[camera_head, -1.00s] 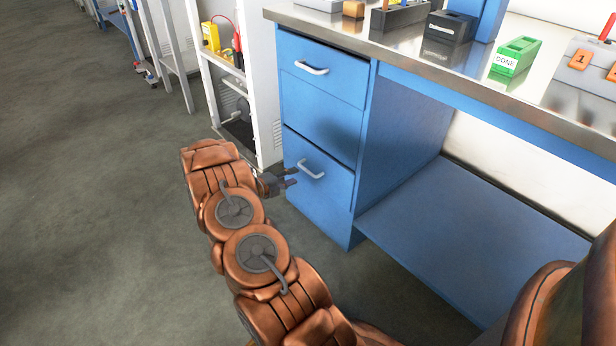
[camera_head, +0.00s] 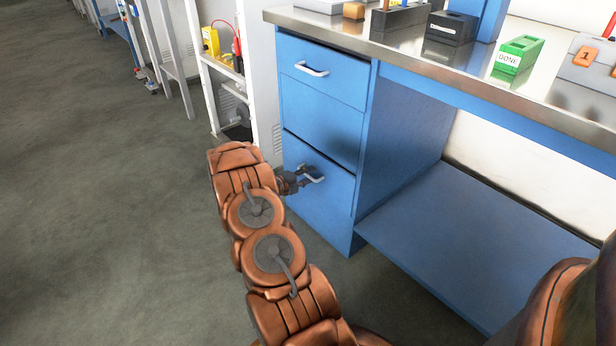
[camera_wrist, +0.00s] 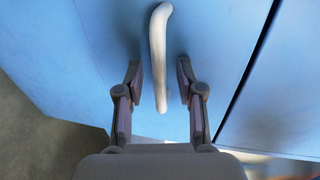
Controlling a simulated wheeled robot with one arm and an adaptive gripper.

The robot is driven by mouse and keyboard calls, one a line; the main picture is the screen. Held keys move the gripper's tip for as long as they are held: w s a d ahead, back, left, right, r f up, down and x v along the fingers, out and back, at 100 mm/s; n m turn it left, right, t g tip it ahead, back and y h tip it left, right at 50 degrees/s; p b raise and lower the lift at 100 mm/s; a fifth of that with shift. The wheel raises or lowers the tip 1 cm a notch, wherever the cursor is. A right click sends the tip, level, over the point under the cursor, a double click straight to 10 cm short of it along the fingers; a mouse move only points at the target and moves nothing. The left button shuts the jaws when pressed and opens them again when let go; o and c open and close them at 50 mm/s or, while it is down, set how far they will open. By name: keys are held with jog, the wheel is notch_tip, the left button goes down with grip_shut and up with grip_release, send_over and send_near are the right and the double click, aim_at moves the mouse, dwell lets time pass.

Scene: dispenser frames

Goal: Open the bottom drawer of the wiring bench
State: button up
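The wiring bench has a blue drawer unit under its left end. Its bottom drawer (camera_head: 326,212) is closed, with a white curved handle (camera_head: 313,174) near its top. In the wrist view the handle (camera_wrist: 159,50) runs between the two fingers of my gripper (camera_wrist: 160,88). The fingers are open, one on each side, with a visible gap to the handle on both sides. In the head view my gripper (camera_head: 302,178) is right at the handle and hides part of it.
Above it is a closed top drawer (camera_head: 318,75) with its own handle. The benchtop (camera_head: 400,48) holds a green DONE bin (camera_head: 518,54) and dark holders. A lower blue shelf (camera_head: 475,235) is at right. A white rack (camera_head: 228,90) stands left. The floor (camera_head: 110,200) at left is clear.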

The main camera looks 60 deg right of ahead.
grip_shut()
dwell(0.6)
jog(key=shift+d, duration=0.1)
